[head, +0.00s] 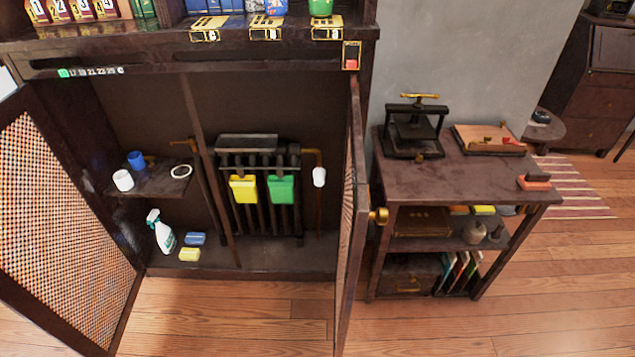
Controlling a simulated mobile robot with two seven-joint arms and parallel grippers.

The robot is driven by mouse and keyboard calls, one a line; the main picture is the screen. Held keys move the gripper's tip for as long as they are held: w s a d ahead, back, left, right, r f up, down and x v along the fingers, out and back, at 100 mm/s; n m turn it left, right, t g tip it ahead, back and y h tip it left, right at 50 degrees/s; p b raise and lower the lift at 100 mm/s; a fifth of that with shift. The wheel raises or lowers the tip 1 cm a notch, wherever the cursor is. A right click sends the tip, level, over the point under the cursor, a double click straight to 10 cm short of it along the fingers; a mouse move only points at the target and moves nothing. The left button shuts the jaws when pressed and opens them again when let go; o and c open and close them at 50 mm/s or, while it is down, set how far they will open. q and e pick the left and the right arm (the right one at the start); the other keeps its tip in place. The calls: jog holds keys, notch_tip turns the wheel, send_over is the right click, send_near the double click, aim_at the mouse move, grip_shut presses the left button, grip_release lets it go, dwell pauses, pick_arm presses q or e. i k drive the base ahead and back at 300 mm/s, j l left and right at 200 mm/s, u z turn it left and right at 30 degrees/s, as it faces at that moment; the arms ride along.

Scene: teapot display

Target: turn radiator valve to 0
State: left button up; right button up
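A dark radiator (262,190) stands inside the open lower cabinet. A small white valve knob (319,177) sits at its right side, by a copper-coloured pipe. Any numbers on the knob are too small to read, so I cannot tell its setting. Neither of my grippers shows in the head view.
The right cabinet door (350,230) stands open, close to the valve's right; the left mesh door (62,215) is open too. A spray bottle (160,231), sponges (190,254) and cups (123,180) are at the cabinet's left. A side table (450,180) stands right.

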aim_at(319, 175)
jog(key=i+j, duration=0.1)
jog(key=j, duration=0.2)
jog(key=i+j, duration=0.15)
jog(key=j, duration=0.2)
jog(key=i+j, duration=0.1)
jog(key=j, duration=0.2)
jog(key=i+j+z, duration=0.1)
jog(key=i+j, duration=0.6)
jog(key=i, duration=0.15)
